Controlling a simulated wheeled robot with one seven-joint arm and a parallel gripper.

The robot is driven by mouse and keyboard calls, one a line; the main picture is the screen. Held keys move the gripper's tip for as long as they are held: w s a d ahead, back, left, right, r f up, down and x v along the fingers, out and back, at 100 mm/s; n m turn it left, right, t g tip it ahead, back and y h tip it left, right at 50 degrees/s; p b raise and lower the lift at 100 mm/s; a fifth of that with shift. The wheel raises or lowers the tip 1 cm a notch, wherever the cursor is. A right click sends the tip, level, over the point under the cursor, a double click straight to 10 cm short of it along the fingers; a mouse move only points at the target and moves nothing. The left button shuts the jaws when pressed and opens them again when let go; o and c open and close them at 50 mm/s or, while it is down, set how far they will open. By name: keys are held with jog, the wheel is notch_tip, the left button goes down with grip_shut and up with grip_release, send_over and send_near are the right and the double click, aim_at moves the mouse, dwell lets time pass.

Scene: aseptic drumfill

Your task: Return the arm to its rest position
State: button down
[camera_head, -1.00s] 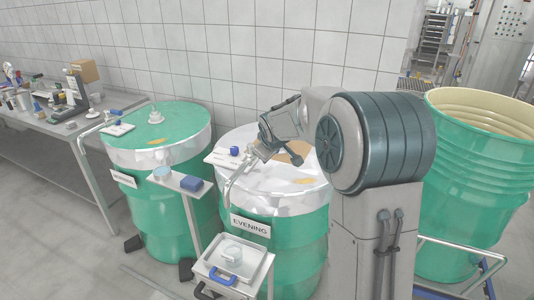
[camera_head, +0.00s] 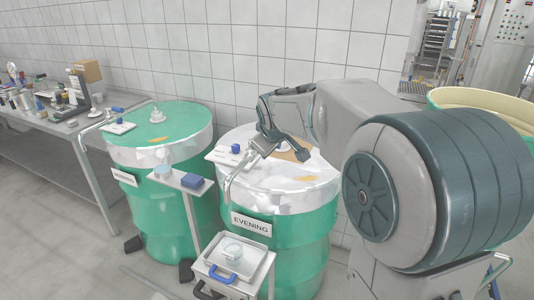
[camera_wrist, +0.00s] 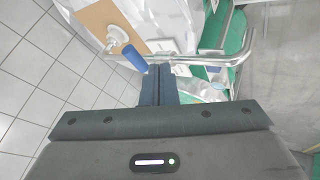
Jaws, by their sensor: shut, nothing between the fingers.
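My gripper (camera_wrist: 158,85) is shut with its two fingers together and nothing between them. In the head view my gripper (camera_head: 262,148) is above the drum labelled EVENING (camera_head: 290,190), near its left rim; its fingertips are too small to make out there. In the wrist view, a bent metal pipe (camera_wrist: 225,60) lies just beyond the fingertips, and a blue handle (camera_wrist: 134,57) is beside them to the left. I cannot tell whether the fingers touch either. My arm reaches in from the right and hides part of the drum lid.
A second green drum (camera_head: 165,170) stands to the left. A small stand (camera_head: 182,180) with a blue box is between the drums. A cart with a white tray (camera_head: 232,262) is in front. A cluttered bench (camera_head: 55,120) is far left. A large open drum (camera_head: 488,104) is behind my arm.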

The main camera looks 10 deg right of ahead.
jog(key=s+f+m+g, duration=0.2)
jog(key=s+f, duration=0.3)
jog(key=s, duration=1)
jog(key=s+f+m+g+y, duration=0.1)
jog(key=s+f+m+g, duration=0.2)
jog(key=s, duration=1.1)
jog(key=shift+s+a+f+m, duration=0.35)
jog(key=shift+f+m, duration=0.55)
jog(key=shift+m, duration=0.3)
